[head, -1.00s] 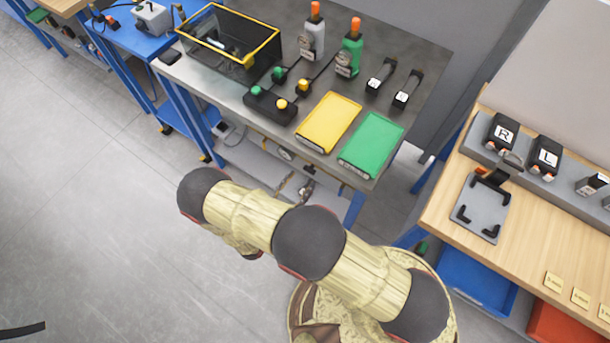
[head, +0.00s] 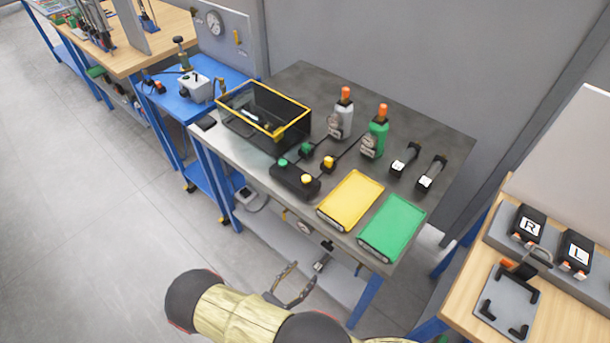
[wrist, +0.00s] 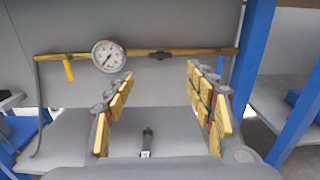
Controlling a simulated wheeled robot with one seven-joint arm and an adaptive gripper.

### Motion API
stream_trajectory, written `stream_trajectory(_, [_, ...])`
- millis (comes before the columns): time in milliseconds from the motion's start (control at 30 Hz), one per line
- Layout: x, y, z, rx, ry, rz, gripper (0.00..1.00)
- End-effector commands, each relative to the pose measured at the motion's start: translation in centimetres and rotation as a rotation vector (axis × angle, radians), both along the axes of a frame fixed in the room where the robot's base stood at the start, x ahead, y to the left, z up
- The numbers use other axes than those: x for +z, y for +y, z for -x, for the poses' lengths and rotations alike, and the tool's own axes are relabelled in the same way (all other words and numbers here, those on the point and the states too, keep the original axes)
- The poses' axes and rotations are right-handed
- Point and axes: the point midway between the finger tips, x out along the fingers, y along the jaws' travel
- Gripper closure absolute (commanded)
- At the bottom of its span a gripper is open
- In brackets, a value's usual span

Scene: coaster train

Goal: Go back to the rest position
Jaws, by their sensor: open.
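My gripper (head: 291,288) is in the lower middle of the head view, low in front of the grey-topped table (head: 452,142). It is open and nothing shows between its fingers. In the wrist view my gripper (wrist: 160,105) has its two yellow-padded fingers well apart. Beyond them are a round gauge (wrist: 108,56) on a brass pipe, a yellow valve handle (wrist: 68,70) and a small dark upright part (wrist: 147,142), all under the table. My arm shows at the bottom of the head view.
The table bears a yellow tray (head: 350,200), a green tray (head: 393,228), a yellow-rimmed bin (head: 264,113), a button box (head: 295,180) and two bottles. A blue leg (head: 365,300) stands near my gripper. A wooden bench (head: 455,300) is at right. Floor at left is clear.

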Motion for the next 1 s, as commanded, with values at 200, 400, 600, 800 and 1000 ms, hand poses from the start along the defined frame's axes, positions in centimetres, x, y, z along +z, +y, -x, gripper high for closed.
stream_trajectory(200, [-0.4,-0.1,0.0,-0.003,0.015,-0.004,0.45])
stream_trajectory(400, [-1.9,-3.8,2.8,-0.125,0.088,-0.014,0.45])
stream_trajectory(600, [0.0,-6.9,6.9,-0.339,0.146,-0.1,0.45])
stream_trajectory(800, [3.4,-7.5,8.8,-0.536,0.16,-0.252,0.45])
stream_trajectory(1000, [8.0,-7.5,10.1,-0.77,0.155,-0.476,0.45])
